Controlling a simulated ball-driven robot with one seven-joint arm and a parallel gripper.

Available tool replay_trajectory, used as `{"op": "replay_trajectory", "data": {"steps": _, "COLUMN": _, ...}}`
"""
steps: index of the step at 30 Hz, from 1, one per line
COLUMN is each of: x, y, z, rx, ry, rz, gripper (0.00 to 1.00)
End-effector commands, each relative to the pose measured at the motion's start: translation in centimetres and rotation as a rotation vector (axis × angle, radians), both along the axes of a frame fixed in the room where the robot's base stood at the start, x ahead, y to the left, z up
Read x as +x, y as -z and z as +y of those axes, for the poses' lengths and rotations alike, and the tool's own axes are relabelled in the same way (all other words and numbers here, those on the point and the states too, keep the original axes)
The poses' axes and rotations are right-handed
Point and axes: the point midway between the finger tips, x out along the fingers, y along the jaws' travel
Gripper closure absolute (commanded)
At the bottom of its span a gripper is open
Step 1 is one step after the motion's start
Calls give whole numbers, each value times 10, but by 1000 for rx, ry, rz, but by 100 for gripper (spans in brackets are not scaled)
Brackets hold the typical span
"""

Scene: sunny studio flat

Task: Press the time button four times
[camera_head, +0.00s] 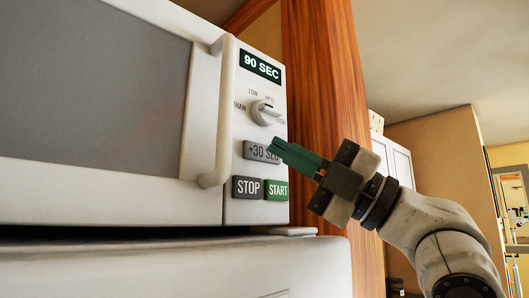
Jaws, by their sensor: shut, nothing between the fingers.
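A white microwave (232,212) fills the left side of the head view. Its display (261,67) reads 90 SEC. The grey time button (257,151) is marked +30 SEC, and its right end is partly hidden by my fingertips. My gripper (275,146) is shut and empty, its green fingers pointing left at the right part of that button. I cannot tell whether the tips touch it. Below it are the grey STOP button (247,188) and the green START button (276,189). A power dial (266,113) sits above.
The microwave door handle (221,110) sticks out just left of the buttons. A wooden panel (322,75) stands right behind the microwave. A white surface (170,268) lies below it. White cabinets (396,160) stand farther back at right.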

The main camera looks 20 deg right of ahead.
Motion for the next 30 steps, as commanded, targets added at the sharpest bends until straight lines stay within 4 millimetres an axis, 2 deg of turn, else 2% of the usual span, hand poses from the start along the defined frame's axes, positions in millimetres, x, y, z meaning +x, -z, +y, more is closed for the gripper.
{"op": "replay_trajectory", "data": {"steps": 30, "x": 8, "y": 0, "z": 3, "rx": 0, "ry": 0, "rz": 0, "gripper": 100}}
